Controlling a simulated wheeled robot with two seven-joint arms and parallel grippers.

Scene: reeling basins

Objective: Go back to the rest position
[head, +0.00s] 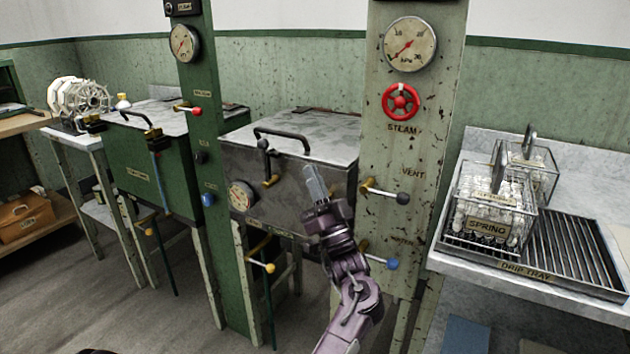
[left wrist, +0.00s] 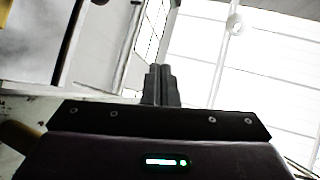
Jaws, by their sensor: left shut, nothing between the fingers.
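My left gripper (head: 312,180) is in the middle of the head view, its arm rising from the bottom edge. Its fingers point up and are closed together with nothing between them. It appears in front of the grey metal basin (head: 290,185) with the closed lid; I cannot tell how far apart they are. In the left wrist view the closed fingers (left wrist: 160,85) point toward the bright windows and ceiling. My right gripper is not in view.
A post with a gauge (head: 410,44), a red steam wheel (head: 401,101) and a vent lever (head: 385,193) stands right of my gripper. A drip tray (head: 575,265) with a basket labelled SPRING (head: 487,225) is at the right. A green basin (head: 150,165) is at the left.

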